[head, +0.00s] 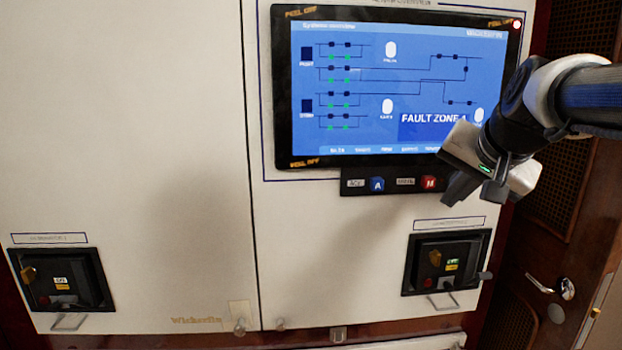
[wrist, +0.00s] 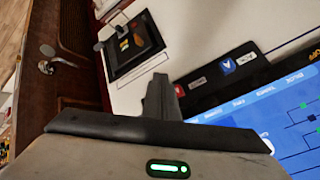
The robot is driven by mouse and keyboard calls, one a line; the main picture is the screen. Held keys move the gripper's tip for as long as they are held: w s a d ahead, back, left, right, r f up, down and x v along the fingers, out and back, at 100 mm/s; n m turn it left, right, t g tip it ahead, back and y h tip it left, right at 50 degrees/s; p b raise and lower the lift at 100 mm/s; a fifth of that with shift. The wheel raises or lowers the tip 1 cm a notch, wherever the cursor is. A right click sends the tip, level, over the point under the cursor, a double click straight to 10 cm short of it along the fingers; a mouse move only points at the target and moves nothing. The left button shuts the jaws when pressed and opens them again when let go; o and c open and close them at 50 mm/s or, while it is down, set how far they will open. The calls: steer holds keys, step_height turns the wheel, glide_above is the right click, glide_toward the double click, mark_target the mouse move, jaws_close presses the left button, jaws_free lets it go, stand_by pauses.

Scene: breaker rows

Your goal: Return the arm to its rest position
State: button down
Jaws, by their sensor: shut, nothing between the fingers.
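My gripper (head: 455,195) is in the head view at the right, in front of the lower right corner of the display screen (head: 400,90). Its fingers point down and to the left, apart from the breakers and with nothing held. In the wrist view my gripper's fingers (wrist: 160,98) show as a dark closed shape in the middle, shut and empty. My arm comes in from the right edge of the head view. It hides part of the screen's lower right edge.
A right breaker (head: 440,262) sits below the screen, and a left breaker (head: 62,280) at the lower left. A button strip (head: 405,183) has blue and red buttons. A wooden door (head: 560,200) with a metal handle (head: 565,288) stands at the right. The white panel (head: 130,120) is flat and clear.

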steer(key=s+a+f+n+g+p, duration=0.1)
steer(key=s+a+f+n+p, duration=0.2)
steer(key=s+a, duration=0.4)
steer(key=s+a+f+n+g+p, duration=0.2)
steer(key=s+a+f+n+p, duration=0.2)
steer(key=s, duration=0.9)
steer(key=a+n+p, duration=0.1)
steer(key=a, duration=0.2)
steer(key=shift+a+y, duration=0.2)
steer(key=shift+y, duration=0.1)
